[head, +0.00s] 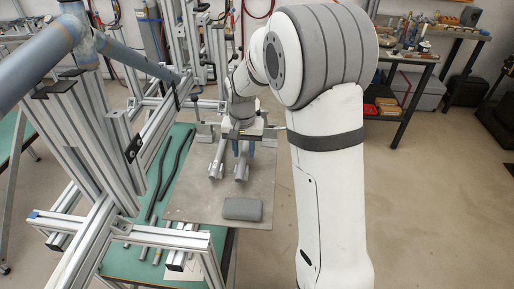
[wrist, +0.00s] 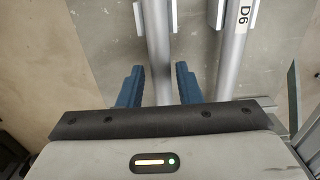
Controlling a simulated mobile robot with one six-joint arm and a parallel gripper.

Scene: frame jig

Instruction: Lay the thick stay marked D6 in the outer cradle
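The stay marked D6 (wrist: 232,58) is a grey tube with a white label, to the right of my gripper in the wrist view. A second grey tube (wrist: 157,40), with no label visible, runs between my gripper's blue fingers (wrist: 159,87). The fingers are open and apart; I cannot tell how far above that tube they are. In the head view both tubes lie side by side on a grey plate (head: 190,205). My gripper (head: 243,149) is over the right-hand one there, and D6 appears to be the left one (head: 217,160). I cannot make out which part is the outer cradle.
An aluminium profile frame (head: 170,237) stands along the left and front of the plate. Dark curved rods (head: 173,165) lie on the green bench top (head: 122,258). A dark grey block (head: 242,209) lies at the plate's near edge. The floor to the right is open.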

